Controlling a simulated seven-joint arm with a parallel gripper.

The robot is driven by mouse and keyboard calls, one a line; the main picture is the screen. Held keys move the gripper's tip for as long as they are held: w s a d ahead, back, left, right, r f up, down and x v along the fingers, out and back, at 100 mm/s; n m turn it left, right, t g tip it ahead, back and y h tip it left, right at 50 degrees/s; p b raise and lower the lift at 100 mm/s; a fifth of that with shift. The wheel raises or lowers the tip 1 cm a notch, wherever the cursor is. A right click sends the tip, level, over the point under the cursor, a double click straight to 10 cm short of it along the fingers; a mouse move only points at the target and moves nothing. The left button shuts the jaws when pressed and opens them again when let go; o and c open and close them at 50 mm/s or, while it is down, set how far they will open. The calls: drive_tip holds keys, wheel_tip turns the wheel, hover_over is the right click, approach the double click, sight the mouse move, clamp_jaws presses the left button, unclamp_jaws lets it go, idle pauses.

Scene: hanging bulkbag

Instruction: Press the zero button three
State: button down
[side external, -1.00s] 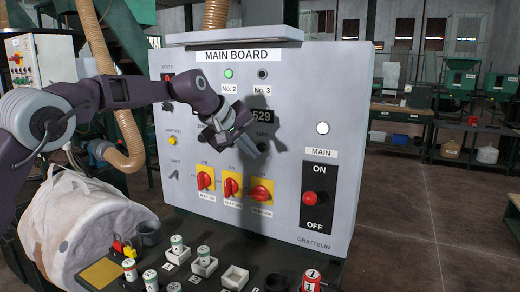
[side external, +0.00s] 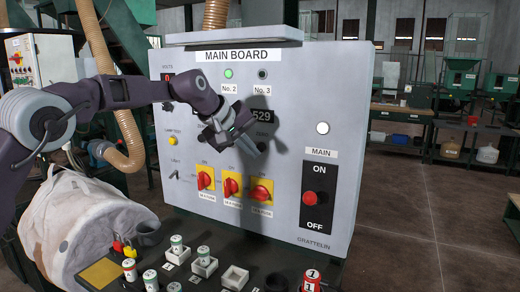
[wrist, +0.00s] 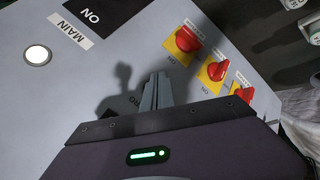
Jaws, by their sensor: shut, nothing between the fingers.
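The main board (side external: 200,135) is a light grey upright panel. The black No. 3 display (side external: 263,116) reads 529, partly covered on its left by my gripper. The zero button for No. 3 sits below it; my gripper's fingers largely cover that spot, so I cannot make the button out clearly. My gripper (side external: 258,151) is shut and empty, its fingertips close to the panel below the display. In the wrist view the shut fingers (wrist: 158,76) point at the panel, with a dark shadow beside them. I cannot tell whether they touch it.
Three red rotary switches on yellow plates (side external: 262,192) line up below my gripper. A red main button (side external: 309,198) and a white lamp (side external: 323,128) are to the right. The green No. 2 lamp (side external: 228,73) is lit. A bench with small cups (side external: 235,278) stands in front.

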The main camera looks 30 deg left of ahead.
drive_tip(key=shift+w, duration=0.4)
drive_tip(key=shift+w, duration=0.45)
idle(0.6)
drive_tip(key=shift+s, duration=0.85)
drive_tip(key=shift+s, duration=0.15)
drive_tip(key=shift+s, duration=2.4)
